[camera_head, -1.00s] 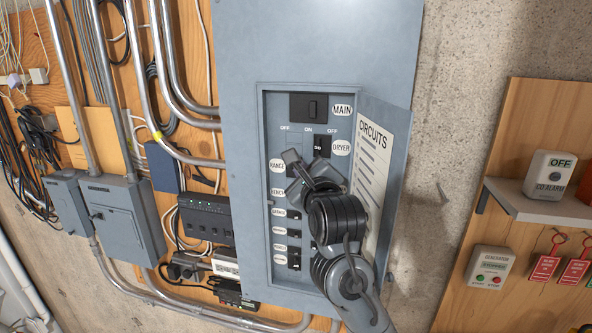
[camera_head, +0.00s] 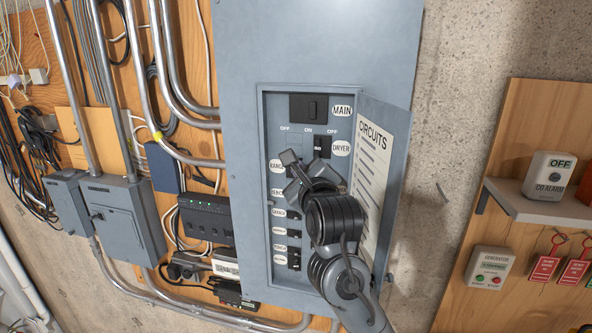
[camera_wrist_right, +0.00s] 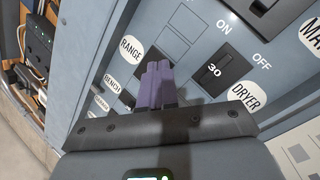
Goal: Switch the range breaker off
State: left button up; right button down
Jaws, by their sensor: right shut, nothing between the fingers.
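The RANGE label (camera_head: 276,166) is in the upper left of the open breaker panel (camera_head: 262,215). It also shows in the right wrist view (camera_wrist_right: 131,49). My right gripper (camera_head: 289,158) is at the range position, just right of the label, with its fingers together and nothing between them. In the right wrist view the purple fingertips (camera_wrist_right: 158,68) stand just below and right of the RANGE label. They and the gripper body hide the range breaker's switch, so I cannot tell its position or whether the fingers touch it. My left gripper is not in view.
The MAIN switch (camera_head: 314,108) is above and the DRYER breaker (camera_head: 321,147) is to the right. Several smaller breakers (camera_head: 294,214) run down below. The open panel door (camera_head: 384,185) with its circuits list is close to my right arm.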

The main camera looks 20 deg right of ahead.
jog(key=shift+w+a, duration=0.25)
jog(key=shift+a, duration=0.15)
jog(key=shift+w, duration=0.1)
jog(key=shift+s+d, duration=0.2)
dwell(0.6)
jog(key=s+a+p, duration=0.3)
jog(key=s+a, duration=0.1)
jog(key=s, duration=0.1)
jog(key=shift+s+p, duration=0.35)
jog(key=shift+p, duration=0.05)
dwell(0.4)
dwell(0.3)
